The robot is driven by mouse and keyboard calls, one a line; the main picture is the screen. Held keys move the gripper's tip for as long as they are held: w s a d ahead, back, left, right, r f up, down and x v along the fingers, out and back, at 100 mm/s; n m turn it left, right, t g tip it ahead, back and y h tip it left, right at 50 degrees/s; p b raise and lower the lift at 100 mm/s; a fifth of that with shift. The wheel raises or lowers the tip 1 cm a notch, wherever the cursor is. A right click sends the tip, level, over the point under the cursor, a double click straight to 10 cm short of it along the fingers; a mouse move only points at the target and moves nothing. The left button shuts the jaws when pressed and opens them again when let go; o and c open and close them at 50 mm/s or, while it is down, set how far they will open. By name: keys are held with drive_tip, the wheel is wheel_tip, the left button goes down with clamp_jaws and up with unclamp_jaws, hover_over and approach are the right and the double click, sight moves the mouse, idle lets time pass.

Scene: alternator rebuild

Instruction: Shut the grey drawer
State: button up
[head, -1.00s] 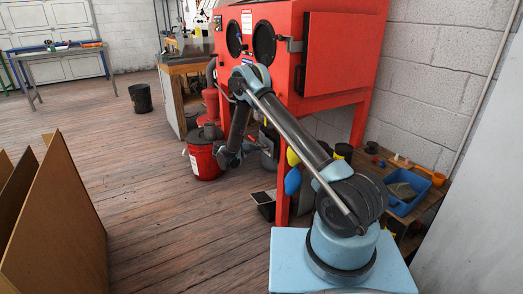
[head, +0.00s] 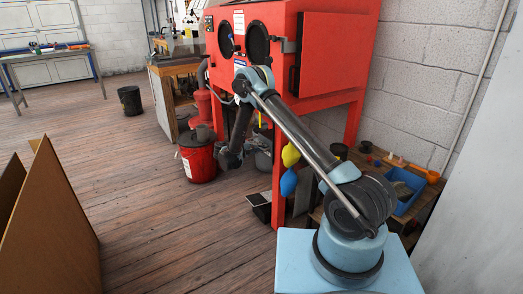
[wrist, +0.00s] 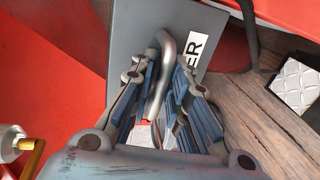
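A flat grey front panel (wrist: 135,30) with a white label ending in "ER" (wrist: 198,48) and a pale metal bar handle (wrist: 163,75) shows in the wrist view; I take it for the grey drawer. My gripper (wrist: 167,65) is at the handle, with one blue-padded finger on either side. The fingers stand apart and I see a gap between them. Whether a pad touches the bar is unclear. In the head view my gripper (head: 231,158) hangs low, left of the red cabinet's front leg. How far the drawer stands out cannot be told.
A red bucket (head: 198,160) is left of my gripper, and a black box (head: 259,205) lies on the floor nearby. Brown panels (head: 50,215) stand at the left. Open wooden floor lies between.

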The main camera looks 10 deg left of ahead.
drive_tip(key=v, duration=1.1)
drive_tip(key=shift+s+a, duration=0.25)
drive_tip(key=shift+a, duration=0.1)
drive_tip(key=shift+r, duration=0.1)
